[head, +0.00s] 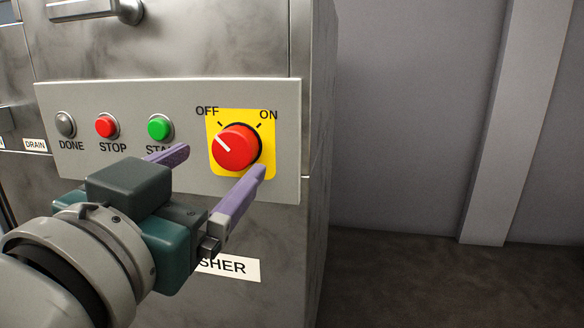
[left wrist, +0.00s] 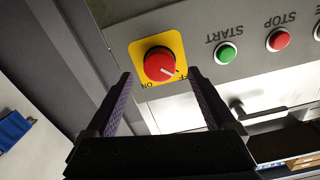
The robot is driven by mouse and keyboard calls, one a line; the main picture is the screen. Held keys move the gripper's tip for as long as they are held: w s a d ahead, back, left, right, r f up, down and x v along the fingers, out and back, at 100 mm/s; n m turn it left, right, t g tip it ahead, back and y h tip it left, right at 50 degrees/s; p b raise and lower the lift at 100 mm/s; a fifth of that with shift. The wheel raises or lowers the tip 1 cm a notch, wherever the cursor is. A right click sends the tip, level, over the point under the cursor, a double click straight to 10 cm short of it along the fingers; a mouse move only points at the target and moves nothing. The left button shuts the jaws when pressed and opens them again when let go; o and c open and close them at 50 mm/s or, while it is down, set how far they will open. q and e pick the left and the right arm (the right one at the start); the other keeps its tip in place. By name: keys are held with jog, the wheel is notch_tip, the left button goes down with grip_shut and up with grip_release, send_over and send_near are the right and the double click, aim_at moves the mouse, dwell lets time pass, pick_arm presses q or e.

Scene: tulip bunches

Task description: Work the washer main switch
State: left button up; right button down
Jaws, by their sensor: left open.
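The washer main switch (head: 236,148) is a round red knob on a yellow plate (head: 267,140) marked OFF and ON. Its white pointer line points up-left toward OFF. The knob also shows in the left wrist view (left wrist: 158,62), upside down. My left gripper (head: 225,160) is open in front of the panel, with purple-faced fingers. In the head view one fingertip is left of the knob and the other is at its lower right. In the left wrist view the knob appears between and just beyond the fingertips (left wrist: 160,73). Nothing is held. My right gripper is not in view.
On the same grey panel (head: 185,185) are a green START button (head: 159,128), a red STOP button (head: 106,126) and a grey DONE lamp (head: 66,125). A handle (head: 95,9) is above. Open floor (head: 450,285) lies right of the washer, before a wall.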

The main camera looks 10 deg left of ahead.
aim_at(231, 153)
pick_arm(q)
jog(key=shift+w+d+b, duration=0.1)
jog(key=shift+w+b, duration=0.55)
jog(key=shift+w, duration=1.25)
jog(key=c, duration=1.4)
